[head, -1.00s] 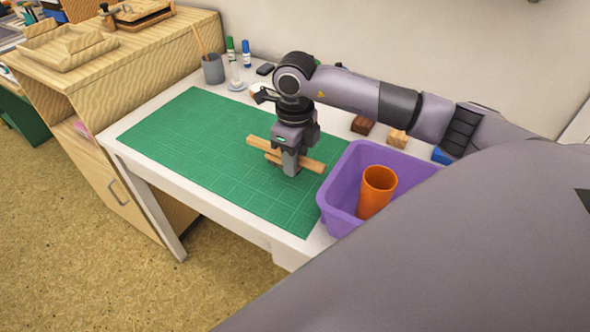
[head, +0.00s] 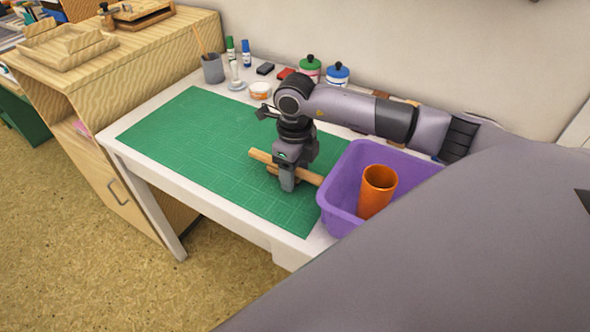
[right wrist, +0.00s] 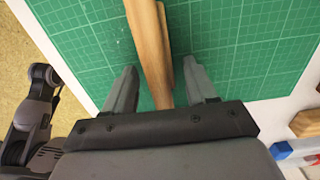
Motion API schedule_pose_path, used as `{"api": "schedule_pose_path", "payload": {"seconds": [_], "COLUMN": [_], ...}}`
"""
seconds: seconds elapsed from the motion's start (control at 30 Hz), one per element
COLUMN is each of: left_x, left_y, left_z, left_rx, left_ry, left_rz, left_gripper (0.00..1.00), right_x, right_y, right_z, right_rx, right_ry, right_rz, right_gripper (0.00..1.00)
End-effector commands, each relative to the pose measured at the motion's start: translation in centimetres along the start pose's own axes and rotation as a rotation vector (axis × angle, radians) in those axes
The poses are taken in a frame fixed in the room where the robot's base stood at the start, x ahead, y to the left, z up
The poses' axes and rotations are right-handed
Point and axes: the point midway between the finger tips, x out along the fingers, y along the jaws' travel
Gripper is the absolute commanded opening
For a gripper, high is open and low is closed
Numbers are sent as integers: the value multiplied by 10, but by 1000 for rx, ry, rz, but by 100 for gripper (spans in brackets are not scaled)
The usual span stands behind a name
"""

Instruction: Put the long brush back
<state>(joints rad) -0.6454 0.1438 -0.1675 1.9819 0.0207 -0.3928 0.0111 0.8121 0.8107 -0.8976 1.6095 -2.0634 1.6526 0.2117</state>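A long wooden piece (head: 260,157), likely the long brush, lies at or just above the green cutting mat (head: 180,130). A shorter wooden strip runs alongside it. No bristles show. My right gripper (head: 288,184) points down over its middle and hides part of it. In the right wrist view the wooden piece (right wrist: 148,40) passes between the two fingers (right wrist: 159,64), with a gap on each side, so the gripper looks open around it. My left gripper does not show in the head view.
A purple bin (head: 338,190) with an orange cup (head: 378,188) stands right of the mat. The mat's left half is clear.

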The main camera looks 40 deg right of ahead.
Motion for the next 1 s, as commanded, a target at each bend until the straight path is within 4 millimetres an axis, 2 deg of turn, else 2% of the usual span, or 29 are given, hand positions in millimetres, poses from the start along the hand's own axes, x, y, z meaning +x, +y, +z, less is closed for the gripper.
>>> {"api": "schedule_pose_path", "payload": {"seconds": [0.17, 0.5, 0.63, 0.8, 1.0], "left_x": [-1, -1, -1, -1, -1], "left_y": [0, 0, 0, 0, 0], "left_z": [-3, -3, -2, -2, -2], "left_rx": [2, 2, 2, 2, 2], "left_ry": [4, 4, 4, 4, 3], "left_rz": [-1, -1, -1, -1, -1], "left_gripper": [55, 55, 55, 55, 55], "right_x": [-14, -85, -106, -121, -124], "right_y": [-1, -1, -1, 0, 0], "right_z": [1, 1, 0, 0, 0], "right_rx": [0, 0, 0, 1, 0], "right_ry": [-4, -6, -3, -1, 0], "right_rz": [-1, -3, -2, -1, 0], "right_gripper": [57, 57, 57, 57, 57]}}
